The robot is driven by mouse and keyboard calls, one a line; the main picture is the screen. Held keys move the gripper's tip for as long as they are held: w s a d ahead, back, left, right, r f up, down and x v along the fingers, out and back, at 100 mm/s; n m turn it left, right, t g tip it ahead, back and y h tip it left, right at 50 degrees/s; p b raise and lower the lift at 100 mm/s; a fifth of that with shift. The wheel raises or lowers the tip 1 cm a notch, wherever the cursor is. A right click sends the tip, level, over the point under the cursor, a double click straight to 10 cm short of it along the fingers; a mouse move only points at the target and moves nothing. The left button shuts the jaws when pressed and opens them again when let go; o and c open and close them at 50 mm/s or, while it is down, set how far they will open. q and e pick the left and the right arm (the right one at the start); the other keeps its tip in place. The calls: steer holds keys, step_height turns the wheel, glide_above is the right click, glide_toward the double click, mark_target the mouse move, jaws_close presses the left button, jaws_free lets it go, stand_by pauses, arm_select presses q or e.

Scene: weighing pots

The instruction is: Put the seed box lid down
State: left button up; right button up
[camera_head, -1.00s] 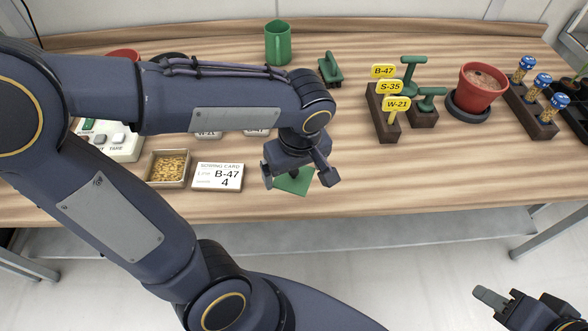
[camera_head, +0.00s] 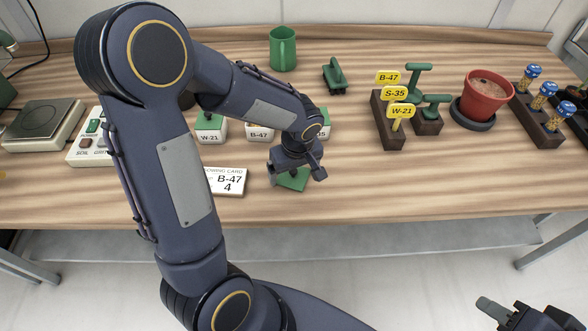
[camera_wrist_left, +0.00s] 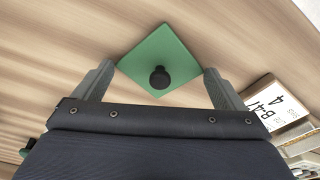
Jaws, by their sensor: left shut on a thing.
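The seed box lid is a green square plate (camera_head: 292,180) with a black knob (camera_wrist_left: 160,77), over the front part of the wooden table. My left gripper (camera_head: 296,173) points down at it. In the left wrist view, the lid (camera_wrist_left: 158,52) sits between the two fingertips, with its opposite corners against them. I cannot tell whether the lid touches the table or hangs just above it. My right gripper (camera_head: 515,312) is at the bottom right, partly cut off, away from the table.
The sowing card (camera_head: 229,181) lies left of the lid. Behind stand labelled boxes, W-21 (camera_head: 209,135) and B-47 (camera_head: 259,134). A scale (camera_head: 42,122) is far left, a tag holder (camera_head: 386,125) and red pot (camera_head: 484,95) to the right. Table right of the lid is clear.

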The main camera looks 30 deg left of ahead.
mark_target(297, 182)
arm_select(q)
steer(key=shift+f, duration=0.15)
steer(key=o, duration=0.6)
steer(key=shift+o, duration=0.2)
steer(key=shift+r, duration=0.5)
step_height(297, 182, up, 11)
steer(key=s+d+p, duration=0.1)
steer(key=p, duration=0.1)
steer(key=s+d+r+m+t+h, duration=0.1)
steer(key=s+m, duration=0.3)
steer(key=s, duration=0.4)
steer(key=s+d+r+m+t+h, duration=0.1)
steer(key=s+r+m+t+h, duration=0.1)
steer(key=s, duration=0.5)
steer(key=m+t+h, duration=0.1)
steer(key=m+h, duration=0.1)
steer(key=m, duration=0.1)
steer(key=shift+s+d+t, duration=0.3)
steer(key=shift+s+d, duration=0.1)
